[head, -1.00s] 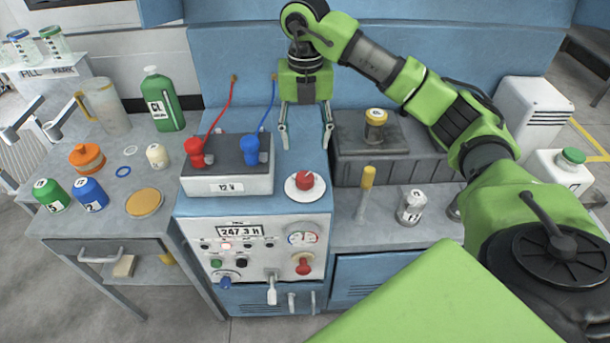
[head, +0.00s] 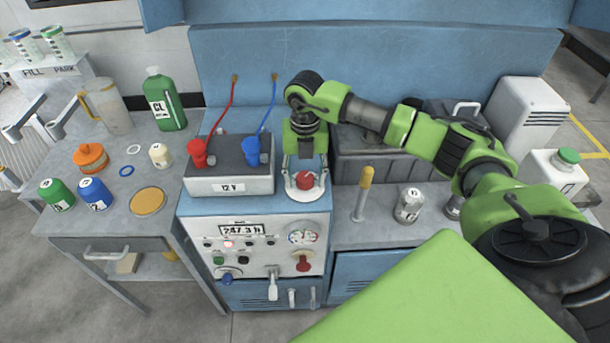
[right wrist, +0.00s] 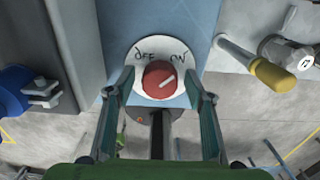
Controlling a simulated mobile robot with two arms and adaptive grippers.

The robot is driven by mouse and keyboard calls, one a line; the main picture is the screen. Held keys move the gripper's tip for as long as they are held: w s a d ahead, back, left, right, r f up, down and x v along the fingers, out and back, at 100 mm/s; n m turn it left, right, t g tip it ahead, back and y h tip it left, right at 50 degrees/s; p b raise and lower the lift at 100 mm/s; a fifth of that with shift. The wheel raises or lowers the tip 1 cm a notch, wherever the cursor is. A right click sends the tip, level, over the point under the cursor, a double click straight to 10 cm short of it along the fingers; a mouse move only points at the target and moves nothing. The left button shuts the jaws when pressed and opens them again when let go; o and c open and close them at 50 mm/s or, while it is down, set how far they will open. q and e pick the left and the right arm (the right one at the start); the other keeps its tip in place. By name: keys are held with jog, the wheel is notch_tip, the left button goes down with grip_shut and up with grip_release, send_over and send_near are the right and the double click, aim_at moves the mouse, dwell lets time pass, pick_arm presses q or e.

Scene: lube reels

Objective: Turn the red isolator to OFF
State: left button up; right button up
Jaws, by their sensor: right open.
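The red isolator (head: 305,180) is a round red knob on a white disc on top of the blue cabinet, right of the 12 V battery. My right gripper (head: 305,188) is over the disc, pointing down. Its open fingers stand on either side of the knob, with gaps showing in the right wrist view (right wrist: 160,84). My left gripper is not in view.
The battery (head: 228,183) with red and blue clamps stands close on the left. A yellow-topped post (head: 363,195) and a white-labelled jar (head: 408,205) stand on the right.

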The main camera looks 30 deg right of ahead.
jog(key=shift+c, duration=0.5)
jog(key=c, duration=1)
jog(key=shift+c, duration=0.2)
jog(key=shift+o, duration=0.2)
jog(key=n+b, duration=0.2)
jog(key=n, duration=0.1)
jog(key=shift+f+n+b, duration=0.15)
jog(key=shift+n+b, duration=0.15)
jog(key=shift+b, duration=0.1)
jog(key=n+b, duration=0.3)
jog(key=n, duration=0.2)
jog(key=n+b, duration=0.2)
jog(key=n, duration=0.3)
jog(key=shift+r+n+b, duration=0.2)
jog(key=shift+n+b, duration=0.9)
jog(key=shift+n, duration=1.1)
